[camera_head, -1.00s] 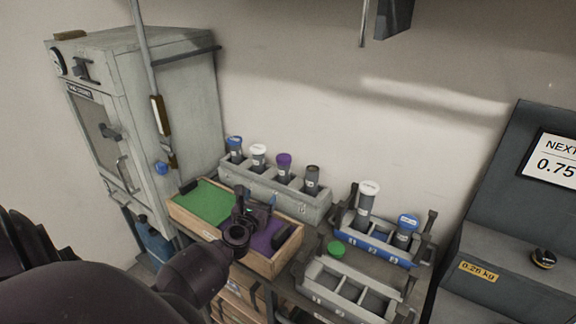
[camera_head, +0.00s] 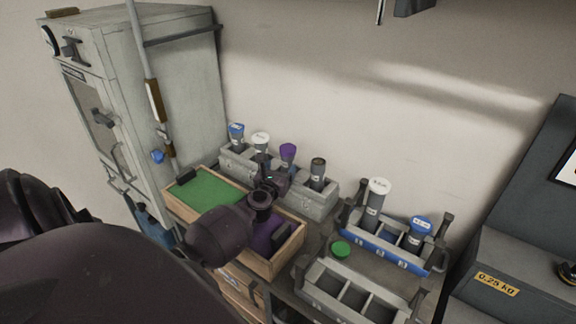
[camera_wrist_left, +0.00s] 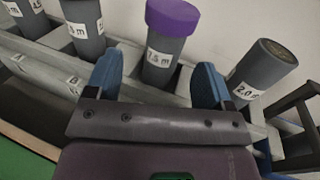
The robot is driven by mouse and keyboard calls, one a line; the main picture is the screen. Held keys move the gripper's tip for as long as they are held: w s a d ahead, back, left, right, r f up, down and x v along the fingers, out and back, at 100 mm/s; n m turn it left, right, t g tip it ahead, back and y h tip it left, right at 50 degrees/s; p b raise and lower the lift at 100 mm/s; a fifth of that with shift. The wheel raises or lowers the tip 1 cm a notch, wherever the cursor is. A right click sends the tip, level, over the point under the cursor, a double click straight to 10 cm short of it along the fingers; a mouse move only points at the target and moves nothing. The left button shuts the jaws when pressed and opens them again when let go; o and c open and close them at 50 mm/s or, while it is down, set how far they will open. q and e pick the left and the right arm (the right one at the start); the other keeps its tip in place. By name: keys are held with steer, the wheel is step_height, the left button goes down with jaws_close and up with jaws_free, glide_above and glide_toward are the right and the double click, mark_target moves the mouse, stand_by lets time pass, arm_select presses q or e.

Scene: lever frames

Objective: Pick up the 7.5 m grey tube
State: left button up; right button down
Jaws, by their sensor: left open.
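The 7.5 m tube (camera_head: 287,157) is grey with a purple cap. It stands in the grey rack at the back, between a white-capped tube and a dark-topped tube. In the left wrist view the tube (camera_wrist_left: 163,47) shows its "7.5 m" label and lines up between my fingers. My left gripper (camera_head: 268,168) is in front of the rack, partly hiding the tube's lower part. In the left wrist view the gripper (camera_wrist_left: 158,66) is open, with a blue finger on each side. The tube seems to be just beyond the fingertips. My right gripper is not in view.
Neighbouring tubes with white (camera_head: 261,143), blue (camera_head: 236,134) and dark (camera_head: 318,172) tops share the grey rack (camera_head: 312,207). A wooden tray (camera_head: 290,245) with green and purple sections lies in front. A blue rack (camera_head: 392,258) and an empty grey rack (camera_head: 335,297) stand right.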

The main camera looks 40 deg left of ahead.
mark_target(286, 163)
arm_select(q)
steer(key=x, duration=0.1)
steer(key=b+x, duration=0.1)
steer(key=x, duration=0.2)
steer(key=shift+w+d+f+b, duration=0.1)
steer(key=shift+d+f+b, duration=0.15)
steer(key=shift+b, duration=0.15)
steer(key=shift+w+a, duration=0.15)
steer(key=shift+w, duration=0.2)
steer(key=shift+w+a+r, duration=0.1)
steer(key=shift+w+r, duration=0.05)
steer(key=shift+w, duration=0.1)
steer(key=c, duration=1.4)
